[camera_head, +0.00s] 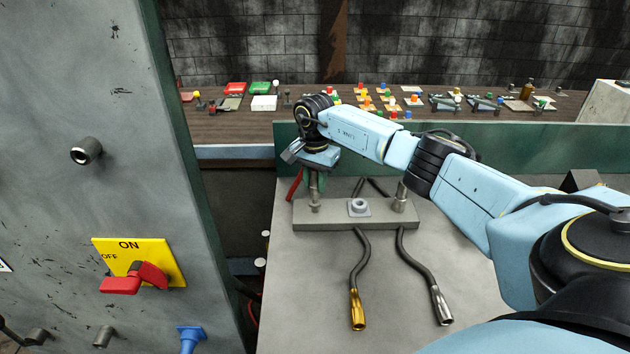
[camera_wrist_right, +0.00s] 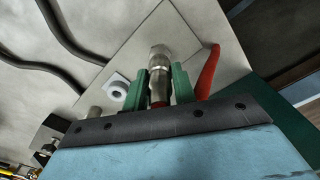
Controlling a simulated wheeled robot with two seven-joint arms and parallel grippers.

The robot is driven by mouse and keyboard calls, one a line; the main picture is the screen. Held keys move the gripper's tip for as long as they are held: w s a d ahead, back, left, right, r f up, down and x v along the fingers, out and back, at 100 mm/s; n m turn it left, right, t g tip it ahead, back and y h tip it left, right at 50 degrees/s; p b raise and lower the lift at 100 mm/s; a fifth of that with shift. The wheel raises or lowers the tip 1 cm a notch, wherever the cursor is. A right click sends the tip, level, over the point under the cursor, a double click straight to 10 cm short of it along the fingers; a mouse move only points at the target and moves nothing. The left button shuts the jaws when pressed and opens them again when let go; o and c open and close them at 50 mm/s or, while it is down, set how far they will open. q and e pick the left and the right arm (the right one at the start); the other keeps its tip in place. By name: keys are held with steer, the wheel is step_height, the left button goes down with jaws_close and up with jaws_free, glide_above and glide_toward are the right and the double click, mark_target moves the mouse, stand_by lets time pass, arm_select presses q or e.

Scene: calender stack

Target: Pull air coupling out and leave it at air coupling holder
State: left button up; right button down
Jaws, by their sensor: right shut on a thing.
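A grey bar-shaped block (camera_head: 335,216) lies on the table and carries several metal fittings; which part is the air coupling holder I cannot tell for certain. My right gripper (camera_head: 315,180), with green fingers, is shut on the silver metal coupling (camera_head: 314,198) at the block's left end. The right wrist view shows the coupling (camera_wrist_right: 159,58) between the two green fingers (camera_wrist_right: 160,88). It stands upright at the block; whether it is still seated is unclear. A square socket (camera_head: 359,207) sits mid-block, and another metal fitting (camera_head: 401,197) stands at the right end. My left gripper is not in view.
A red hose or lever (camera_wrist_right: 207,72) is close beside the gripped coupling. Two dark hoses with a gold end (camera_head: 357,309) and a silver end (camera_head: 441,306) lie in front of the block. A grey panel with a red switch (camera_head: 135,279) stands left. A green rail (camera_head: 500,147) runs behind.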

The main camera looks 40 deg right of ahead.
steer(key=shift+f+b, duration=0.85)
steer(key=shift+f, duration=0.25)
steer(key=c, duration=0.8)
jaws_free()
steer(key=shift+o, duration=0.2)
steer(key=shift+r, duration=0.1)
steer(key=shift+r+p, duration=2.45)
steer(key=shift+r, duration=1)
